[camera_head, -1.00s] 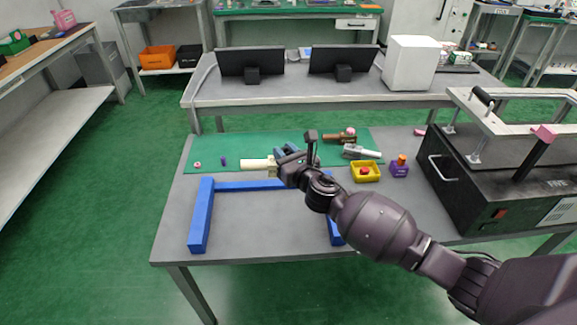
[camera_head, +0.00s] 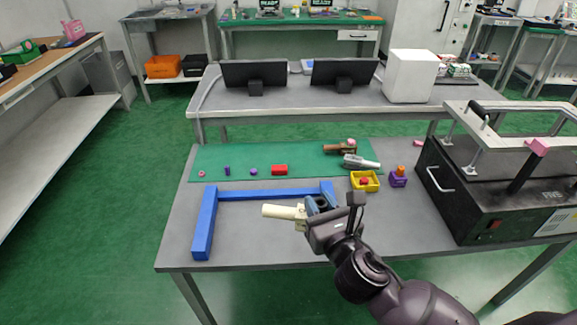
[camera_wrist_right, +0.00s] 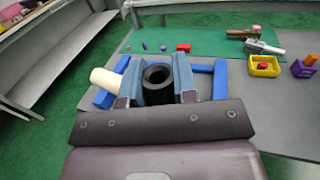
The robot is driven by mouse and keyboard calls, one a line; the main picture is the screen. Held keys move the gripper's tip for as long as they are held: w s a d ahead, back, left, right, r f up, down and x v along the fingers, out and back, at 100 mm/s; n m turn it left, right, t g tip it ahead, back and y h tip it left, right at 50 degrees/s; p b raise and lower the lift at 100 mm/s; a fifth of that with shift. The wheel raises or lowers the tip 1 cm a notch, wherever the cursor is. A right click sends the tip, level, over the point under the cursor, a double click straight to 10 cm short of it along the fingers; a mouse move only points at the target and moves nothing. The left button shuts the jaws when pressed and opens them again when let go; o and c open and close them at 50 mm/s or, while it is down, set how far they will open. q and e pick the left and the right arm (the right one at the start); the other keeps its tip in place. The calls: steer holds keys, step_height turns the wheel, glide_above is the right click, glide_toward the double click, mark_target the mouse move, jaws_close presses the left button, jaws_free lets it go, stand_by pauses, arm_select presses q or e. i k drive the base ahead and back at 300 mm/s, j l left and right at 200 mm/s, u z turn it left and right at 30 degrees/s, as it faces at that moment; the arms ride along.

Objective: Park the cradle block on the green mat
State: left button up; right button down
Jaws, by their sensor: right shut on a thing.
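My right gripper (camera_head: 320,206) is shut on a cream-handled piece (camera_head: 284,211) and holds it above the table by the blue frame's right end. In the right wrist view, the cream handle (camera_wrist_right: 108,81) sticks out left of the fingers, and a dark round hollow part (camera_wrist_right: 157,78) shows between them. The green mat (camera_head: 220,155) lies along the back of the table. I cannot tell for sure which thing is the cradle block. A yellow open box (camera_head: 355,184) with a red piece in it and a purple block (camera_head: 397,181) with an orange top stand right of the frame. My left gripper is not in view.
A blue U-shaped frame (camera_head: 205,222) lies before the mat. On the mat are a pink ring (camera_head: 201,174), small purple pieces, a red block (camera_head: 279,170), a brown tool (camera_head: 338,149) and a grey tool (camera_head: 360,162). A black machine (camera_head: 462,200) bounds the right. The mat's left back is clear.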

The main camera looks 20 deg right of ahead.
mark_target(280, 150)
steer(key=j+u, duration=0.1)
steer(key=j, duration=0.15)
steer(key=i+j+u, duration=0.1)
steer(key=j, duration=0.2)
steer(key=i+j+u, duration=0.2)
steer(key=j+u, duration=0.15)
steer(key=i+j+u, duration=0.4)
steer(key=j, duration=0.15)
steer(key=i+j+u, duration=0.2)
steer(key=j+u, duration=0.15)
steer(key=i+j, duration=0.25)
steer(key=i, duration=0.2)
steer(key=i+j, duration=0.25)
steer(key=i, duration=0.15)
steer(key=i+z, duration=0.2)
steer(key=z, duration=0.15)
steer(key=i+z, duration=0.45)
steer(key=z, duration=0.2)
steer(key=i+l+z, duration=0.1)
steer(key=i+z, duration=1.15)
steer(key=i+j+z, duration=0.1)
steer(key=i+z, duration=0.15)
steer(key=z, duration=0.2)
steer(key=i+j+z, duration=0.25)
steer(key=z, duration=0.15)
steer(key=i+j+z, duration=0.3)
steer(key=z, duration=0.15)
